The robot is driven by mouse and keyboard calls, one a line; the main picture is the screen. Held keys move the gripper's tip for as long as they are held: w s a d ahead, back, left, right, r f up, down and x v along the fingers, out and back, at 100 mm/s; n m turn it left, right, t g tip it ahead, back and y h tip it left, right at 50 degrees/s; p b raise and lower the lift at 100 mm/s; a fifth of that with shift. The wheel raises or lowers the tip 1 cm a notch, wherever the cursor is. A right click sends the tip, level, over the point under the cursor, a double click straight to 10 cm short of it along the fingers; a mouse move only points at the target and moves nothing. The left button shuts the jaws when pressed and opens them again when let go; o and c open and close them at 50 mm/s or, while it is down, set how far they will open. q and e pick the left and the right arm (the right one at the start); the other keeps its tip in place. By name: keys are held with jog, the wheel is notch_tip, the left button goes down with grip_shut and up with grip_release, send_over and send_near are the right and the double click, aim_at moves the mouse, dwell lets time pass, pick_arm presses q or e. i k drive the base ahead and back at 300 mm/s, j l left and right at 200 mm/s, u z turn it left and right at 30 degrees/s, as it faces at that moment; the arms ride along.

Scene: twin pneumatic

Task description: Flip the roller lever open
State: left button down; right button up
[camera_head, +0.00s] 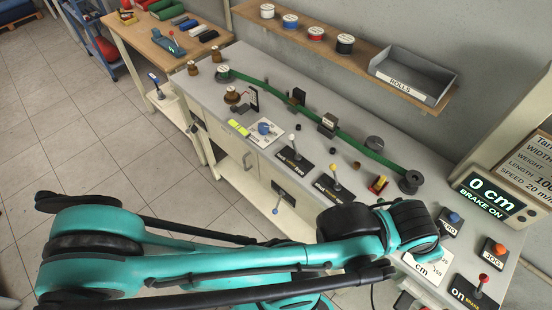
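Two small levers stand on dark label plates in the middle of the bench. One has a white knob (292,138) and its plate (293,162) seems to read "shut". The other has a yellow knob (333,167) and its plate (332,188) also seems to read "shut". The smaller print is too small to tell which one is the roller lever. A green band (345,138) runs along the bench behind them, between spools. A teal arm of mine crosses the lower picture, with its far joint over the bench's right part. No gripper fingers show.
At the right are a display (490,196) reading "0 cm BRAKE ON", a blue button (454,218), an orange JOG button (498,249) and a red-knobbed lever (483,279). A blue-knobbed lever (277,209) sticks out of the bench front. A grey ROLLS tray (412,75) sits on the shelf.

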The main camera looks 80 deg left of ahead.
aim_at(332, 167)
jog(key=u, duration=2.15)
